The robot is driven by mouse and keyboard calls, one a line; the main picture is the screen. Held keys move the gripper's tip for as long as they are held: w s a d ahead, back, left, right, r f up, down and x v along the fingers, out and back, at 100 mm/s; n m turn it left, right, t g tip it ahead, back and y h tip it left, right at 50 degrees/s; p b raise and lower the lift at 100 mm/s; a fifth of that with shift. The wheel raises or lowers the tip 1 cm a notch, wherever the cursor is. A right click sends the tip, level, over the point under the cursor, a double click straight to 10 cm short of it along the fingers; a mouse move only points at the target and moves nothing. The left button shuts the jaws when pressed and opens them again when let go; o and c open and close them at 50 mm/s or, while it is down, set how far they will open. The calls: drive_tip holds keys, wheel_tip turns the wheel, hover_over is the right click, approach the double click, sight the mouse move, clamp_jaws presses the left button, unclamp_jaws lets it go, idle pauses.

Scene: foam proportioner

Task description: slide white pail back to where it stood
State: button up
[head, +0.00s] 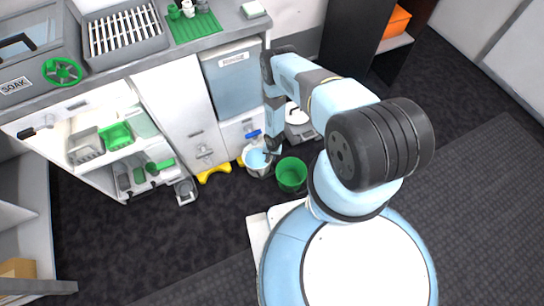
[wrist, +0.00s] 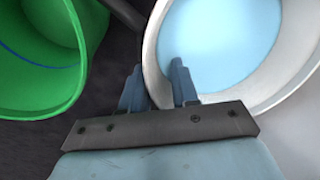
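The white pail (head: 257,161) holds pale blue liquid and stands on the floor before the white cabinet, left of the green pail (head: 291,174). In the wrist view the white pail (wrist: 290,88) fills the right side and the green pail (wrist: 78,60) the upper left. My gripper (head: 270,150) is at the white pail's right rim. In the wrist view my gripper (wrist: 157,78) has one finger outside the rim and one inside, over the liquid.
Yellow feet (head: 213,173) stand on the floor left of the white pail. A blue-handled tap (head: 253,134) is on the cabinet behind it. A grey container (head: 298,122) stands behind the green pail, partly hidden by my arm. The dark floor (head: 205,222) in front is clear.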

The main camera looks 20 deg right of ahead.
clamp_jaws()
idle(1.1)
